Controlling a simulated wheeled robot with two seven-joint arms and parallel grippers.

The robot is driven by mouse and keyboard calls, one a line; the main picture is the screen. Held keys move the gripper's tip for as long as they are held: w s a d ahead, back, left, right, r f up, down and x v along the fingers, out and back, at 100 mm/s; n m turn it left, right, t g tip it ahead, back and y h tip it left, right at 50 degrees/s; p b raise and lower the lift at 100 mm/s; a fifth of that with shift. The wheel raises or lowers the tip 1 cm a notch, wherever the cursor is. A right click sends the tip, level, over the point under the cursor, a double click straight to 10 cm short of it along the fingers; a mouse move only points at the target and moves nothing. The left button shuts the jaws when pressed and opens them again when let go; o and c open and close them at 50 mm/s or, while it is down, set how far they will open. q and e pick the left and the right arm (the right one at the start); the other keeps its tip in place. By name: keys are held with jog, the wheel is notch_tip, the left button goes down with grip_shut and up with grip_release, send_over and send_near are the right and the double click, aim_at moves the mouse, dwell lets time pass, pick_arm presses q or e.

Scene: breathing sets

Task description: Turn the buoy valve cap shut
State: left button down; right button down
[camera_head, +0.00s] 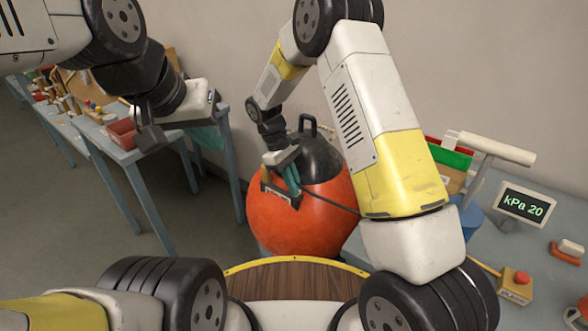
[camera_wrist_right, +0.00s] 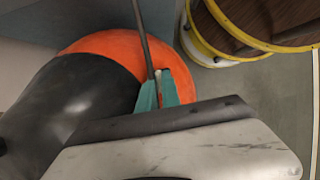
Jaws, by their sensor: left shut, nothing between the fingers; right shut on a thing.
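The orange buoy (camera_head: 325,220) with its black top (camera_head: 322,155) stands on the floor beyond my base. It also shows in the right wrist view (camera_wrist_right: 110,45). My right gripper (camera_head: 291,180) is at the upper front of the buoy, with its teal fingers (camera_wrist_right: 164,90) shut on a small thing. That thing is mostly hidden by the fingers; I take it to be the valve cap, with a pale bit (camera_wrist_right: 157,75) showing. My left gripper (camera_head: 207,139) is shut and empty, apart from the buoy, to its upper left. The cap's turn cannot be read.
A dark hose (camera_head: 330,207) runs by the right fingers. On the right table stand a gauge (camera_head: 525,204) reading kPa 20, a pump-like T-handle (camera_head: 495,148) and a red button box (camera_head: 515,284). A blue-grey table (camera_head: 115,150) with a red bin (camera_head: 121,133) is left; floor between is clear.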

jog(key=shift+m, duration=0.4)
jog(key=c, duration=1.8)
grip_release()
jog(key=shift+r, duration=0.1)
jog(key=v, duration=0.7)
jog(key=shift+w+r, duration=0.2)
jog(key=shift+r, duration=0.15)
